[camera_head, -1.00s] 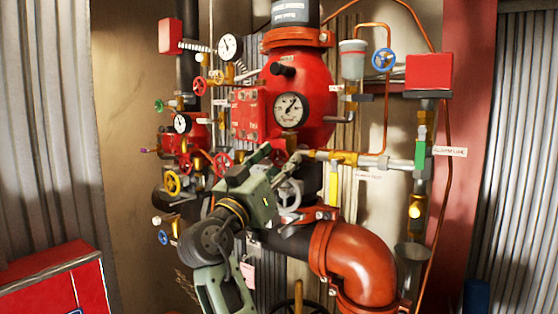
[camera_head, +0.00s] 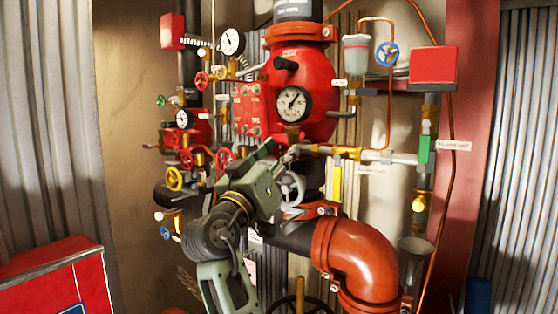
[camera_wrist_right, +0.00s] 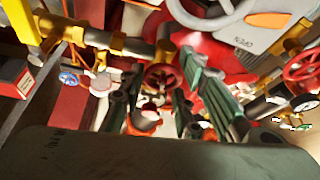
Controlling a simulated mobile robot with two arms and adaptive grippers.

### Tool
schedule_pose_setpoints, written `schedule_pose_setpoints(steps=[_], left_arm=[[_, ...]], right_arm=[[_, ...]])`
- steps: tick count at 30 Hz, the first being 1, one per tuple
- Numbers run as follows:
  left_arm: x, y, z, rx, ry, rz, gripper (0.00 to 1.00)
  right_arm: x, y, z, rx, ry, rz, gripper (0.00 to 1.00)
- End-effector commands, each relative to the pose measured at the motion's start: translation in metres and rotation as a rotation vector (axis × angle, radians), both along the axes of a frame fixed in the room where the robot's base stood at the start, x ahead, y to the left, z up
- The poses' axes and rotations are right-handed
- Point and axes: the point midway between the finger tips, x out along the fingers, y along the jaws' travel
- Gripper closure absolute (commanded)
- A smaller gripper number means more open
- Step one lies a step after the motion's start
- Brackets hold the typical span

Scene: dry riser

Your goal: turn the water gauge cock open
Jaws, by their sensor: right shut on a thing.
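The water pressure gauge (camera_head: 294,103) has a white dial and sits on the front of the red valve body. A brass stem (camera_head: 292,131) shows below it. My right gripper (camera_head: 287,157), green, reaches up from below, with its fingertips just under this stem. It is shut on a small part there, which I take to be the water gauge cock; the jaws mostly hide it, and its handle angle cannot be read. In the right wrist view, the green fingers (camera_wrist_right: 155,98) stand either side of a dark red wheel and a small pale part. My left gripper is not in view.
A grey handwheel (camera_head: 291,188) is close behind the gripper. Red handwheels (camera_head: 223,157) and a yellow one (camera_head: 174,179) crowd the left. A brass and steel pipe (camera_head: 345,152) runs right. A large orange elbow (camera_head: 358,262) lies below.

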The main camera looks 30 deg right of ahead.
Motion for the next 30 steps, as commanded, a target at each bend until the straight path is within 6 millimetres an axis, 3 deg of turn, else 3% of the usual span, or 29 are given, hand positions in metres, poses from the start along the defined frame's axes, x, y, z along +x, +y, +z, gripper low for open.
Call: schedule_pose_setpoints(steps=[6,7,12,23,30], left_arm=[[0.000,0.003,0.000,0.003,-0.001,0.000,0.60],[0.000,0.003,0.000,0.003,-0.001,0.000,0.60],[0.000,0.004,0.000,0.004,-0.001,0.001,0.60],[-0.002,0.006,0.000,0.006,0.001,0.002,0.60],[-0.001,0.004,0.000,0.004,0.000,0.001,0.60]], right_arm=[[-0.001,-0.002,-0.001,0.003,0.002,-0.004,0.96],[-0.001,-0.002,-0.001,0.004,0.001,-0.004,0.69],[-0.001,-0.001,-0.001,0.003,0.001,-0.004,0.56],[-0.002,0.004,-0.003,0.001,0.002,-0.001,0.56],[-0.019,0.038,-0.019,0.003,0.003,0.003,0.56]])
